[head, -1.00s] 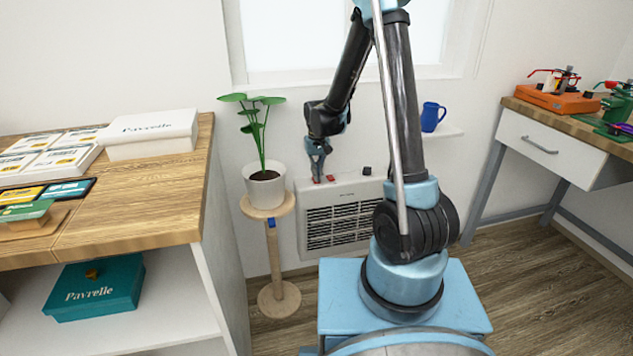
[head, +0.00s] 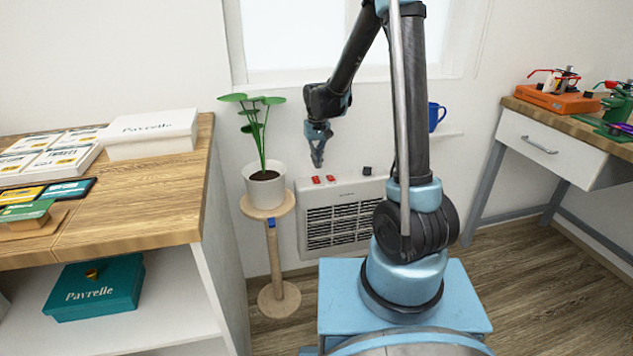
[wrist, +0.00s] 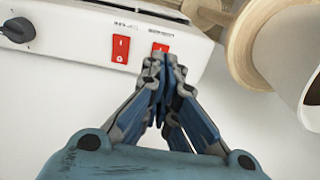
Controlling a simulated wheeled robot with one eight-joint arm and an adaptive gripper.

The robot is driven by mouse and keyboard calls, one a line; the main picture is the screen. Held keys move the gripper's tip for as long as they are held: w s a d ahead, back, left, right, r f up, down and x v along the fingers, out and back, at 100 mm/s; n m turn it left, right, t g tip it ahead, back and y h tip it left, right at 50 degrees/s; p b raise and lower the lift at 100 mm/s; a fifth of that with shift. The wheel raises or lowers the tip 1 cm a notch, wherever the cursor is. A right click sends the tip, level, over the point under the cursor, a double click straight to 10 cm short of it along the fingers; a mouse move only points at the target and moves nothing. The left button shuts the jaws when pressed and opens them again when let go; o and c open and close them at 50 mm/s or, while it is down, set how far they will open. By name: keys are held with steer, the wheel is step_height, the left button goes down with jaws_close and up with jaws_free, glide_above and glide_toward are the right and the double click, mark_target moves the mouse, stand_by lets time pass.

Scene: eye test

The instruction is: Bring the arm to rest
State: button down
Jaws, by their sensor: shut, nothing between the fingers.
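My gripper (head: 317,158) points down in the head view, in the air just above the top of a white wall heater (head: 345,222). In the wrist view my gripper (wrist: 160,68) has its fingertips together, with nothing between them. The heater's top panel (wrist: 85,32) shows two red rocker switches there, one clear (wrist: 120,48) and one (wrist: 160,48) just beyond the fingertips. A dark knob (wrist: 17,30) is at the left. In the head view the fingertips look apart from the switches.
A potted plant (head: 265,187) on a wooden stand (head: 275,262) is close left of the heater. A wooden counter (head: 150,212) is at left, a workbench (head: 545,142) at right.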

steer(key=s+d+r+m+t, duration=0.1)
steer(key=s+d+r, duration=0.9)
steer(key=s+d, duration=0.45)
steer(key=s+d+f+m, duration=0.1)
steer(key=s+d+f, duration=0.1)
steer(key=s, duration=0.6)
steer(key=s+d+f+m+t, duration=0.1)
steer(key=s+d+f, duration=0.1)
steer(key=s+d, duration=0.3)
steer(key=shift+s, duration=2.1)
steer(key=shift+f, duration=0.1)
steer(key=shift+w+f, duration=0.15)
steer(key=shift+w, duration=0.25)
